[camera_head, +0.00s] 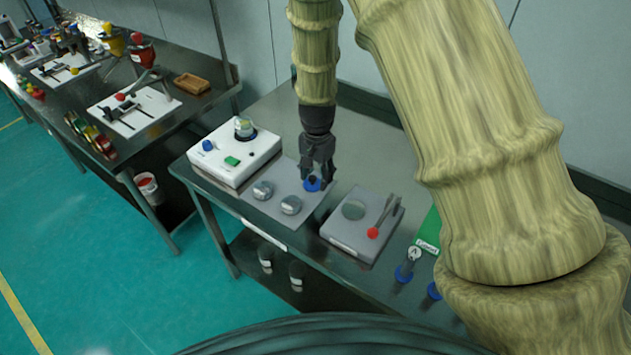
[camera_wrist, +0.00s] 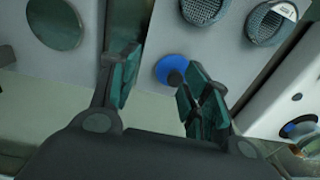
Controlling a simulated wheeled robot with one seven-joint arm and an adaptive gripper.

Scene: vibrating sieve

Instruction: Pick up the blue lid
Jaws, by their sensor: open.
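The blue lid (camera_head: 311,184) is a small blue disc with a dark knob, lying on the grey mat on the metal table. In the wrist view the blue lid (camera_wrist: 168,68) shows between my fingers, nearer the right finger, which partly covers its edge. My gripper (camera_head: 317,182) points down over the lid with its fingers apart and nothing held. In the wrist view my gripper (camera_wrist: 158,85) is open. I cannot tell the exact height of the fingertips above the mat.
Two round sieves (camera_head: 263,190) (camera_head: 290,205) lie on the mat (camera_head: 246,209) left of the lid. A white machine (camera_head: 231,171) with a clear container stands at the left. A grey device (camera_head: 340,240) with a red-knobbed lever stands at the right. More blue-based objects (camera_head: 404,272) are near the front right.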

